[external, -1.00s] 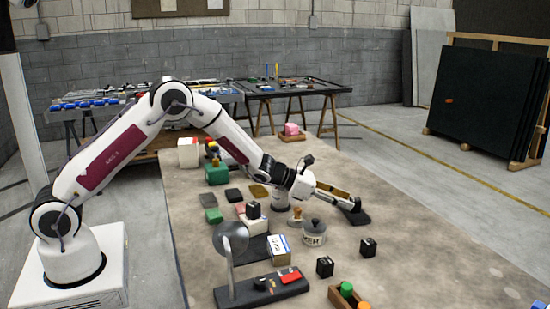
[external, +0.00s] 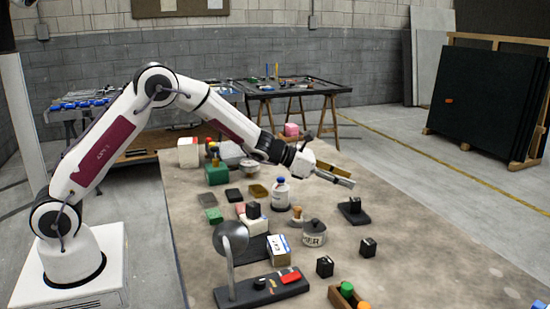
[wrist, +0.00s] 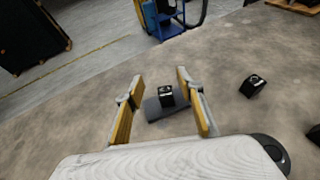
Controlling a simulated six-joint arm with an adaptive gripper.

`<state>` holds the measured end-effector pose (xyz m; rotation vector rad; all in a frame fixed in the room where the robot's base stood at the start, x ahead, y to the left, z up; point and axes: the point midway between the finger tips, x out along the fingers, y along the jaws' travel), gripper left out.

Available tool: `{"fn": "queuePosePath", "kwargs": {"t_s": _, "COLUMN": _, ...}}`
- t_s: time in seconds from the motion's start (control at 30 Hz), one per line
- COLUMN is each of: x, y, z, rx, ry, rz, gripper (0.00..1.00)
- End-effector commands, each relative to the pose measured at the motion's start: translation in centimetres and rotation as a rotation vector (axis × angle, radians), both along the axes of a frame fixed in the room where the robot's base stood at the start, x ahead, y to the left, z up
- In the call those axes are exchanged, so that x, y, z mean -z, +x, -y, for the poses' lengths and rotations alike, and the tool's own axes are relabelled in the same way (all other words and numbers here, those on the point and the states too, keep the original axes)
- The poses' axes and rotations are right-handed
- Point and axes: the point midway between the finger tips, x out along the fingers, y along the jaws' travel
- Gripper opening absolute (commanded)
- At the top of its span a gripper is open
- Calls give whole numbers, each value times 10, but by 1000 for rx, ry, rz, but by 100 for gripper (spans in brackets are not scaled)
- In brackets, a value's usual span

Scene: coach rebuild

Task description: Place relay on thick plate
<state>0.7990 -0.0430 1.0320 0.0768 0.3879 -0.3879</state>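A small black relay block (external: 354,206) sits on a dark flat plate (external: 360,219) on the right part of the table. In the wrist view the relay (wrist: 166,95) rests on the grey plate (wrist: 152,108), seen between my two fingers. My gripper (external: 347,182) is above and slightly left of the relay in the external view, apart from it. In the wrist view my gripper (wrist: 159,77) has its fingers spread wide, with nothing held between them.
Similar black blocks stand nearer the front, one (external: 368,247) and another (external: 324,267). The table right of the plate is clear.

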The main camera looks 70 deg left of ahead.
Motion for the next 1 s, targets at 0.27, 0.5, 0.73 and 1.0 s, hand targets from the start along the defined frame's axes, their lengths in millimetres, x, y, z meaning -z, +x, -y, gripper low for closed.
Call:
{"fn": "queuePosePath", "kwargs": {"t_s": 0.27, "x": 0, "y": 0, "z": 0, "rx": 0, "ry": 0, "rz": 0, "gripper": 38}}
{"fn": "queuePosePath", "kwargs": {"t_s": 0.5, "x": -4, "y": -1, "z": -2, "rx": -15, "ry": -11, "rz": -6, "gripper": 38}}
{"fn": "queuePosePath", "kwargs": {"t_s": 0.73, "x": -29, "y": -11, "z": -14, "rx": -127, "ry": -108, "rz": -50, "gripper": 38}}
{"fn": "queuePosePath", "kwargs": {"t_s": 1.0, "x": -76, "y": -45, "z": -40, "rx": -384, "ry": -352, "rz": -143, "gripper": 38}}
